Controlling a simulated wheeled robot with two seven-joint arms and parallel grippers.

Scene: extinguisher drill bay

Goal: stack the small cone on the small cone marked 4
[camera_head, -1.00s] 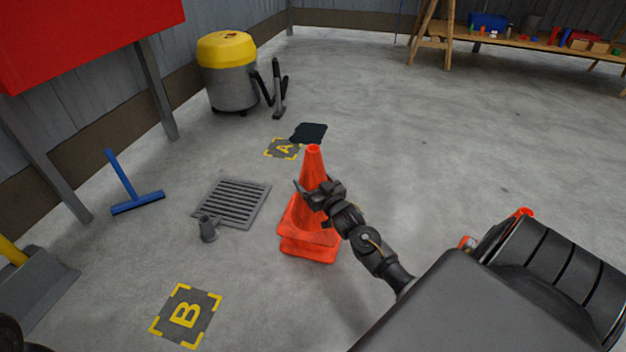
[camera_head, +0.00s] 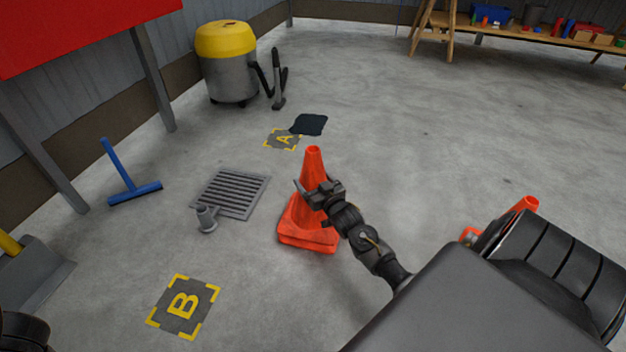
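An orange small cone (camera_head: 313,165) stands upright left of my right arm. My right gripper (camera_head: 311,193) is shut on its upper part, with a finger showing on its left side. Directly below it is the orange base of another cone (camera_head: 306,245). The two bases lie close together, one over the other, with only a thin line between them. The lower cone's body is hidden inside the upper one, and no number 4 is visible. Whether the upper cone rests fully is hard to tell. My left gripper is out of view.
Another orange cone (camera_head: 527,204) is partly hidden behind my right arm. A floor drain (camera_head: 236,190) with a grey fitting (camera_head: 207,219), marker B (camera_head: 184,306), marker A (camera_head: 282,139), and a dark cloth (camera_head: 309,124) lie nearby.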

